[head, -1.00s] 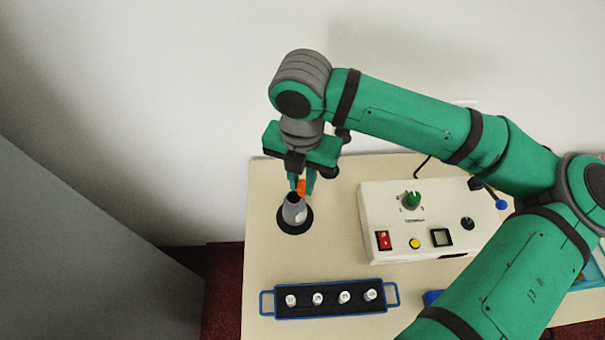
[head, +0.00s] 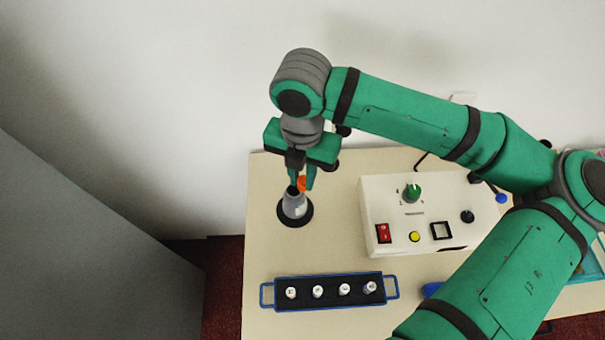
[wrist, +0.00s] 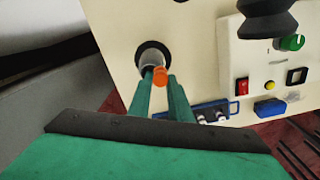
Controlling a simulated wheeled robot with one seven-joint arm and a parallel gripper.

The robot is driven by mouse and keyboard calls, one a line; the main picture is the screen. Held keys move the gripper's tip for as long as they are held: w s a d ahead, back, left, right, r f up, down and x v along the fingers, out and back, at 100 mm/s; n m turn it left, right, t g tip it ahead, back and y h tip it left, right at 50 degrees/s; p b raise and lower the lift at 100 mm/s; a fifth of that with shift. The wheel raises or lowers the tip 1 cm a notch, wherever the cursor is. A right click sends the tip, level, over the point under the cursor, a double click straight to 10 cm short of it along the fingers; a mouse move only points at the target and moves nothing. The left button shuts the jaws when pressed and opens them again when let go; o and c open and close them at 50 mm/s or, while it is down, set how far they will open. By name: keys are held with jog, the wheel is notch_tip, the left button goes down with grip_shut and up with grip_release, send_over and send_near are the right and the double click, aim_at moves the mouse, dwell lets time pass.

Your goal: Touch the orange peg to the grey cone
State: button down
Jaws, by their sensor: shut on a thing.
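The grey cone (head: 294,205) stands upright on a round black base (head: 295,220) at the back left of the table. It also shows in the wrist view (wrist: 151,57), just past the fingertips. My gripper (head: 301,184) is shut on the orange peg (head: 302,183), which also shows between the fingers in the wrist view (wrist: 160,75). The peg is right at the top of the cone and overlaps it in both views. I cannot tell whether the two touch or a small gap is left.
A white control box (head: 400,240) with a green knob, red switch and yellow button stands to the right. A blue-handled rack (head: 330,303) with several white-topped vials lies at the front. Bare tabletop (head: 330,240) lies between them. A grey panel (head: 90,250) stands at the left.

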jog(key=shift+f, duration=0.45)
dwell(1.1)
jog(key=shift+r, duration=0.1)
jog(key=shift+r, duration=2.5)
